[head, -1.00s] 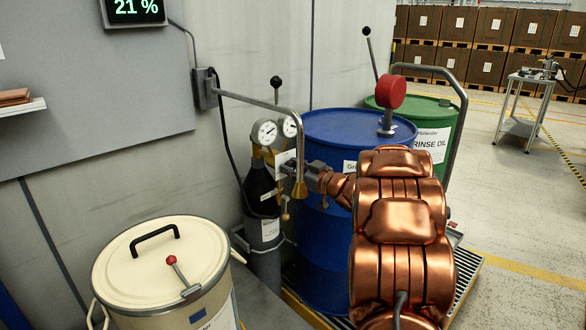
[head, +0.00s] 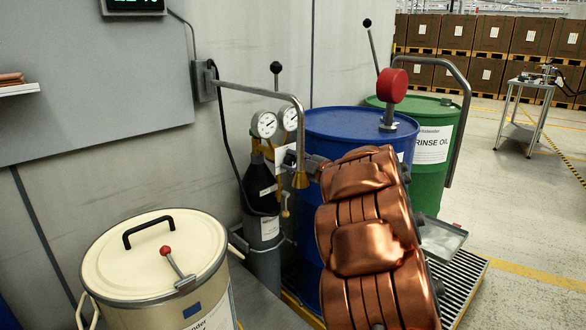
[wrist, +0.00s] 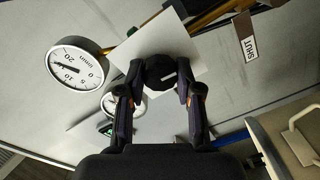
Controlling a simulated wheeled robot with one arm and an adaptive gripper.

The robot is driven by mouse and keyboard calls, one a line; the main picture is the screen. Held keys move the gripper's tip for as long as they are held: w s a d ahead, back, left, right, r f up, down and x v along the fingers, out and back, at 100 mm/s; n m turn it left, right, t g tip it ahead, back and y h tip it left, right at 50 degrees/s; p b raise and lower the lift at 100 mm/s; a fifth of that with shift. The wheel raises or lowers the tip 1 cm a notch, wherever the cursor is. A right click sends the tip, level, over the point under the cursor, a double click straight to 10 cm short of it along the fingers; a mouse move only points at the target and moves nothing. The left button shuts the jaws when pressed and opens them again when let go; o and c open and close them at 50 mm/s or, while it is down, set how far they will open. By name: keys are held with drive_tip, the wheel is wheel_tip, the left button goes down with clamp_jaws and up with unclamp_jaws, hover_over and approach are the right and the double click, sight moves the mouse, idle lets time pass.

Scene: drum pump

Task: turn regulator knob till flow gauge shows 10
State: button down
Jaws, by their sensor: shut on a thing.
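The regulator knob (wrist: 160,70) is a dark round knob in front of a white plate (wrist: 172,42). My gripper (wrist: 160,82) is shut on it, one finger on each side. The larger gauge (wrist: 76,68) beside it has a white face and black needle, which seems to point near the 15; the exact reading is unclear. A second gauge (wrist: 122,103) is partly hidden behind a finger. In the head view both gauges, the left gauge (head: 264,125) and right gauge (head: 289,118), sit above the dark cylinder (head: 261,190). There my copper arm hides the knob.
A blue drum (head: 345,125) and green drum (head: 428,165) stand behind my arm. A cream lidded container (head: 150,265) is at front left. A SHUT tag (wrist: 249,45) hangs nearby.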

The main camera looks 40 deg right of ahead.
drive_tip(key=n+b, duration=0.2)
drive_tip(key=n, duration=0.1)
drive_tip(key=shift+f+n+b, duration=0.25)
drive_tip(key=shift+n+b, duration=0.05)
drive_tip(key=shift+b, duration=0.05)
drive_tip(key=n+b, duration=0.2)
drive_tip(key=n, duration=0.1)
drive_tip(key=shift+f+b, duration=0.1)
drive_tip(key=shift+b, duration=0.3)
drive_tip(key=n+b, duration=0.3)
drive_tip(key=n, duration=0.2)
drive_tip(key=shift+n+h+b, duration=0.3)
drive_tip(key=shift+b, duration=0.1)
drive_tip(key=c, duration=0.8)
unclamp_jaws()
drive_tip(key=shift+r, duration=0.2)
drive_tip(key=shift+o, duration=0.2)
